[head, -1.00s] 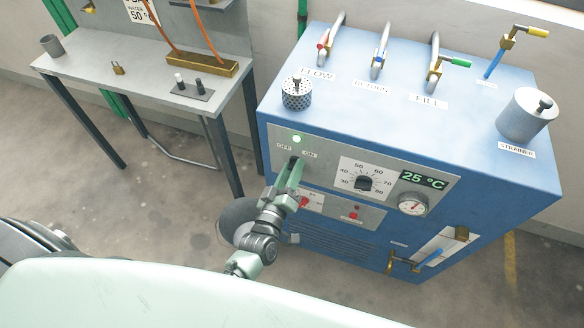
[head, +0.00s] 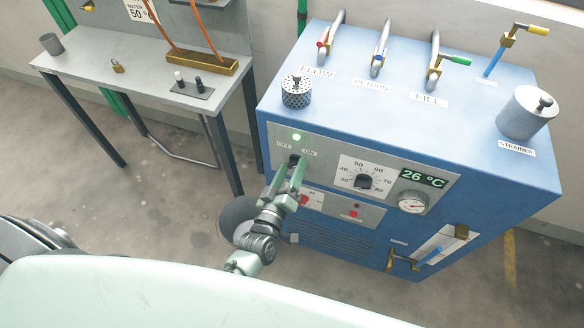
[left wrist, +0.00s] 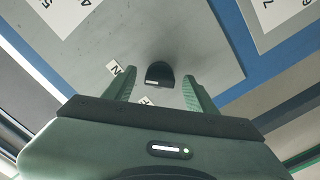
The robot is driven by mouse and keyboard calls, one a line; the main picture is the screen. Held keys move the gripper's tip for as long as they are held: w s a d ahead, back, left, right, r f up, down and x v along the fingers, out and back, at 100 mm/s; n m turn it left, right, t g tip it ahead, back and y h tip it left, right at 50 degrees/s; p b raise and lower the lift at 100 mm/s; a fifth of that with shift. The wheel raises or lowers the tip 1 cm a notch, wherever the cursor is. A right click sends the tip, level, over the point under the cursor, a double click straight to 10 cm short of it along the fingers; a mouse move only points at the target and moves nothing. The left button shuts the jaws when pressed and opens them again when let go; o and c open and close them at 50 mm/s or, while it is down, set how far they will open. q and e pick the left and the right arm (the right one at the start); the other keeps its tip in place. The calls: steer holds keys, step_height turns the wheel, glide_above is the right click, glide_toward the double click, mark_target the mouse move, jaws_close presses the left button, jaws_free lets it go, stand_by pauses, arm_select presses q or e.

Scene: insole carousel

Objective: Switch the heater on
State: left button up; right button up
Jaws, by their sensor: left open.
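The blue heater (head: 420,120) stands at the right with a grey front panel (head: 330,160). Its black OFF/ON switch (head: 294,160) sits below a lit green lamp (head: 296,137); the handle's exact position is hard to read. The display (head: 424,178) reads 26 °C. My left gripper (head: 292,172) is open at the switch, its fingers spread. In the left wrist view a black knob (left wrist: 160,72) lies between the fingertips of the open gripper (left wrist: 159,88), with a gap to each finger. My right gripper is not in view.
A temperature dial (head: 363,182) and a round gauge (head: 412,202) are right of the switch, with red switches (head: 304,201) below. Valves and a strainer (head: 527,114) stand on top. A grey bench (head: 130,78) is at the left, with open floor before it.

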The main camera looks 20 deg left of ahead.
arm_select(q)
steer(key=s+b, duration=0.1)
steer(key=s, duration=0.6)
steer(key=shift+s, duration=0.25)
steer(key=shift+a, duration=0.1)
steer(key=s+f+m+g+h, duration=0.1)
steer(key=s+f+m+g, duration=0.35)
steer(key=f, duration=0.95)
steer(key=s+f+m+g, duration=0.2)
steer(key=s+f+g, duration=0.3)
steer(key=s+f, duration=0.7)
steer(key=s+a+f+m+g, duration=0.2)
steer(key=s+a+f+g, duration=0.1)
steer(key=s+f, duration=0.4)
steer(key=s+a+f+m+g+y, duration=0.1)
steer(key=s+a+f+g, duration=0.3)
steer(key=s+f, duration=0.4)
steer(key=s+a+m, duration=0.1)
steer(key=s, duration=0.3)
steer(key=shift+a+y, duration=0.15)
steer(key=shift+y, duration=0.15)
steer(key=shift+g, duration=0.25)
